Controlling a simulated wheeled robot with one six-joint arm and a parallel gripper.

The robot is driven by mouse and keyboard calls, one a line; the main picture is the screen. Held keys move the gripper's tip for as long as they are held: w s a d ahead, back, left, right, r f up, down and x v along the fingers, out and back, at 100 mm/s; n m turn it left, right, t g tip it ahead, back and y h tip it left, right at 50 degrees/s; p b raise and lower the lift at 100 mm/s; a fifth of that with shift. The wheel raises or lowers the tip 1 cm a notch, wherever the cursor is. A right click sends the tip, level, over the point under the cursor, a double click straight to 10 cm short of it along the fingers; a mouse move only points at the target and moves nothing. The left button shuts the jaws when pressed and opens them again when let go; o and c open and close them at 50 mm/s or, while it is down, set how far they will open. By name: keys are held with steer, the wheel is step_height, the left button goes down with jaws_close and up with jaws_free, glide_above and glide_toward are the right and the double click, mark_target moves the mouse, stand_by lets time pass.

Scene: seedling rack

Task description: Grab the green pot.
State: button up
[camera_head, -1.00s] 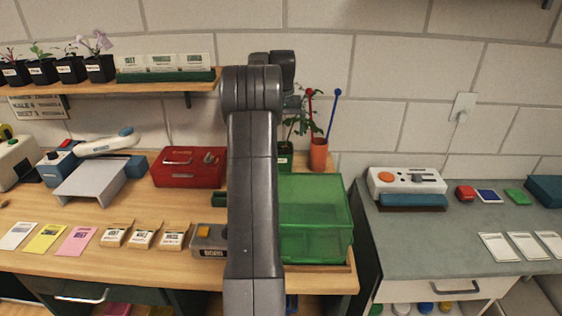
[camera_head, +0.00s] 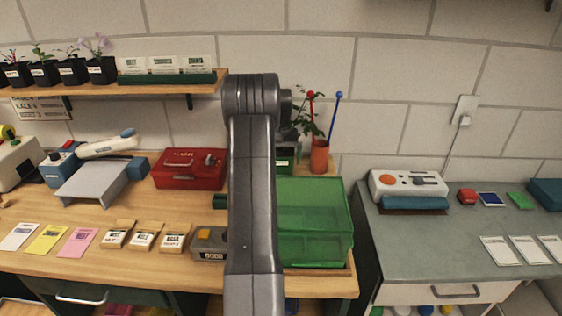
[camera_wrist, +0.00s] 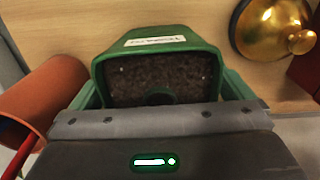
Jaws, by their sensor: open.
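The green pot (camera_wrist: 155,45) fills the upper middle of the wrist view, with dark soil and a white label on its rim. In the head view, the green pot (camera_head: 285,158) shows beside my arm on the bench near the wall, with a leafy plant above it. My gripper (camera_wrist: 160,90) is open at the pot, with green parts that look like its fingers on either side of it. I cannot tell whether they touch the pot.
An orange pot (camera_head: 319,155) holding red and blue sticks stands close beside the green pot; it also shows in the wrist view (camera_wrist: 45,95). A brass bell (camera_wrist: 270,30) is on the other side. A green translucent box (camera_head: 315,225) stands in front. A red cash box (camera_head: 190,168) lies left.

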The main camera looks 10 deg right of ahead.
steer(key=shift+c, duration=0.2)
steer(key=shift+r, duration=0.1)
steer(key=c, duration=1.2)
